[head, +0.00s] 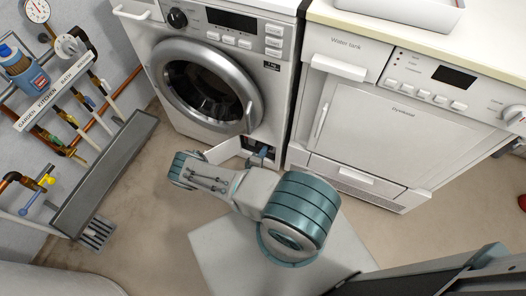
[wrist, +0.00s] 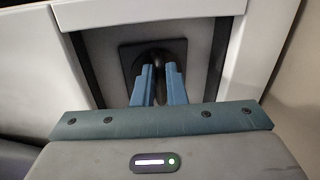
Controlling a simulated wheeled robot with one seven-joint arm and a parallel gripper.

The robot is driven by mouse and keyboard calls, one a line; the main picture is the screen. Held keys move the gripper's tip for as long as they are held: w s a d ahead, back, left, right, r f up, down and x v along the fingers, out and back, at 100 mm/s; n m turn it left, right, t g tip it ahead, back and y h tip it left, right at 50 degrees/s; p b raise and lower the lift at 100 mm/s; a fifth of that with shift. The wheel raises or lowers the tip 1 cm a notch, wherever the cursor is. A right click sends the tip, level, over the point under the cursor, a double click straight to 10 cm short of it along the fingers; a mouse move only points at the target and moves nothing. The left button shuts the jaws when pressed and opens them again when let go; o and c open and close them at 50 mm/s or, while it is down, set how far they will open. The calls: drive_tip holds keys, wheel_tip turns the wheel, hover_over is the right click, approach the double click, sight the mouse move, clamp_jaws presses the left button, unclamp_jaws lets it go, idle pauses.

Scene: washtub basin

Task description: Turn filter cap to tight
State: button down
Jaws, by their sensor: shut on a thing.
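The filter cap (wrist: 133,58) is a dark plate with a raised rounded grip, set in a recess low on the washing machine (head: 218,75). In the wrist view my gripper (wrist: 159,72) has its two blue fingers closed on the cap's grip, one on each side. In the head view my gripper (head: 263,153) reaches into the small opening at the machine's lower right. The cap is hard to make out there. A white flap (head: 224,149) stands open at the left of the opening. I see no tight mark on the cap.
A dryer (head: 383,115) stands close on the right, with a narrow dark gap between the machines. A tool rack (head: 70,90) and a grey trough (head: 105,172) are along the left wall. Bare floor (head: 150,215) lies left of my arm.

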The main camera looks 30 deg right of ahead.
idle(0.6)
drive_tip(key=c, duration=1.5)
unclamp_jaws()
